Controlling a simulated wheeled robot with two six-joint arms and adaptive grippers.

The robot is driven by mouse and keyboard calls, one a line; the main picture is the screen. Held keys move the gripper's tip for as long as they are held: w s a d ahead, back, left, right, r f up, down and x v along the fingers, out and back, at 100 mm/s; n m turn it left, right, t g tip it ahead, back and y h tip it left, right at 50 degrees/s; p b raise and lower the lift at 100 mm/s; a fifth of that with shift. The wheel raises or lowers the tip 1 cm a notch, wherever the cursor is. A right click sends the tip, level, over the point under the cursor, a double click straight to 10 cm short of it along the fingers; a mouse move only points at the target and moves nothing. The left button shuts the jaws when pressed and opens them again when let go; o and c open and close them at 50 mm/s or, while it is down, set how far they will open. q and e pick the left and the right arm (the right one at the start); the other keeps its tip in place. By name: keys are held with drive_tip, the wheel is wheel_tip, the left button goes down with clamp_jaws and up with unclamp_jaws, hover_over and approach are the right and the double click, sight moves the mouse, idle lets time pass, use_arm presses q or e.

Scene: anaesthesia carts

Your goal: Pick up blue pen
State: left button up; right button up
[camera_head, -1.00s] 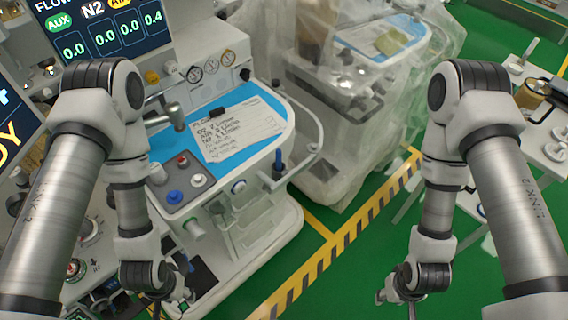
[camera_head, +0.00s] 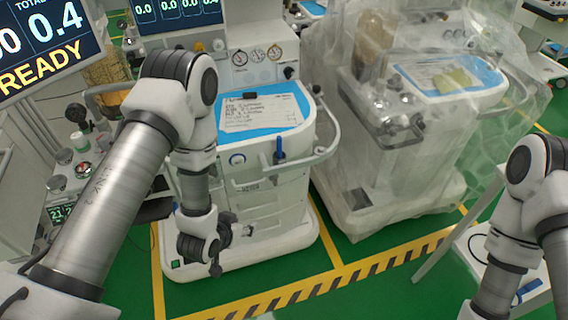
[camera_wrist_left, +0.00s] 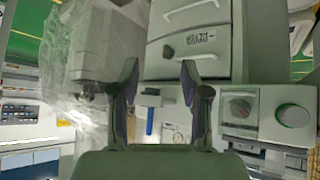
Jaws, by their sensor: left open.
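The blue pen (camera_head: 279,146) stands upright in a small dark holder on the front edge of the middle cart (camera_head: 262,205), below its blue worktop. The left wrist view also shows a blue upright thing, likely the pen (camera_wrist_left: 149,121), lying between the finger bases in the picture. My left gripper (camera_head: 215,266) hangs low in front of the cart, left of and below the pen, apart from it. Its two fingers (camera_wrist_left: 160,68) are spread with nothing between the tips. My right arm shows at the right edge, but its gripper is out of the picture.
A paper sheet with a black clip (camera_head: 250,96) lies on the cart's blue top. A curved rail (camera_head: 330,135) juts out at the cart's right. A plastic-covered cart (camera_head: 400,150) stands to the right. Green floor with a striped line (camera_head: 400,257) is free in front.

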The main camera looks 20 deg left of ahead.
use_arm(q)
drive_tip(key=w+r+t+b, duration=0.2)
drive_tip(key=w+t+b, duration=0.2)
drive_tip(key=w, duration=0.4)
drive_tip(key=m+t+h+b, duration=0.2)
drive_tip(key=t+b, duration=0.3)
drive_tip(key=b, duration=0.3)
approach(278, 142)
drive_tip(key=w+f, duration=0.1)
drive_tip(key=w, duration=0.2)
drive_tip(key=shift+w+d+r+p, duration=0.1)
drive_tip(key=shift+w+r+p, duration=0.2)
drive_tip(key=shift+w, duration=0.15)
drive_tip(key=shift+w+d+r+p, duration=0.15)
drive_tip(key=shift+w+r+p, duration=0.15)
drive_tip(key=shift+w, duration=0.15)
drive_tip(key=w, duration=0.2)
drive_tip(key=w+d, duration=0.1)
drive_tip(key=w, duration=0.2)
drive_tip(key=shift+w+d+f+p, duration=0.1)
drive_tip(key=shift+d+f+p, duration=0.1)
drive_tip(key=shift+p, duration=0.2)
drive_tip(key=shift+w, duration=0.35)
clamp_jaws()
use_arm(e)
wheel_tip(278, 142, down, 12)
drive_tip(key=shift+d, duration=0.15)
